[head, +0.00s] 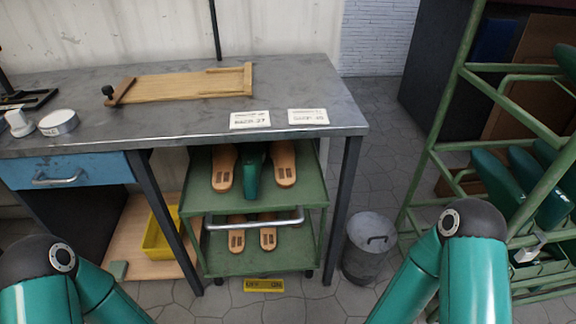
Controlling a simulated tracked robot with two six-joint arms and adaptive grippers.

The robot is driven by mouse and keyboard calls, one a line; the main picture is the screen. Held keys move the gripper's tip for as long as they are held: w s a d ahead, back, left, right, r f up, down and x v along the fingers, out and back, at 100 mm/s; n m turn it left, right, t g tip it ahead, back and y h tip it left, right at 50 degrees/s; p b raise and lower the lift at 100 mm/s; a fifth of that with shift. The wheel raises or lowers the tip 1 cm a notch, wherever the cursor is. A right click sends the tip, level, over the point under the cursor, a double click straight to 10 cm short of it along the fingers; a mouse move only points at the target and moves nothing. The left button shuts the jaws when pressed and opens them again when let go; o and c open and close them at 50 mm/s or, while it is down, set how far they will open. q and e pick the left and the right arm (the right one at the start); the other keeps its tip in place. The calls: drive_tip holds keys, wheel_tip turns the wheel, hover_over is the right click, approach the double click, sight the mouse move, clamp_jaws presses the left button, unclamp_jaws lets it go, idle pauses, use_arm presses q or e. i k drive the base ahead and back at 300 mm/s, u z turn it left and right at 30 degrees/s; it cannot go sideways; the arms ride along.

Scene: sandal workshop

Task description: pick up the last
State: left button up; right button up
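A green cart (312,191) stands under the workbench. On its upper shelf lie two tan foot-shaped pieces (223,168) (284,165) with dark markings. Two more tan foot-shaped pieces (237,239) (268,238) lie on the lower shelf, partly hidden by the shelf above and the cart's handle. I cannot tell which piece is the last. My two arms show at the lower left and lower right, but neither gripper is in view.
The grey workbench (300,85) holds a wooden board (180,86), two white labels (250,119) (308,116) and a round tin (58,122). A yellow bin (160,238) stands left of the cart. A grey bucket (368,250) and a green rack (440,135) with dark green pieces (492,178) stand right.

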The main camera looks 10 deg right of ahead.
sight(253, 156)
drive_tip(key=u, duration=0.25)
drive_tip(key=i, duration=0.2)
drive_tip(key=z, duration=2.2)
drive_tip(key=k, duration=1.6)
drive_tip(key=u, duration=0.85)
drive_tip(key=i, duration=1)
drive_tip(key=z, duration=0.05)
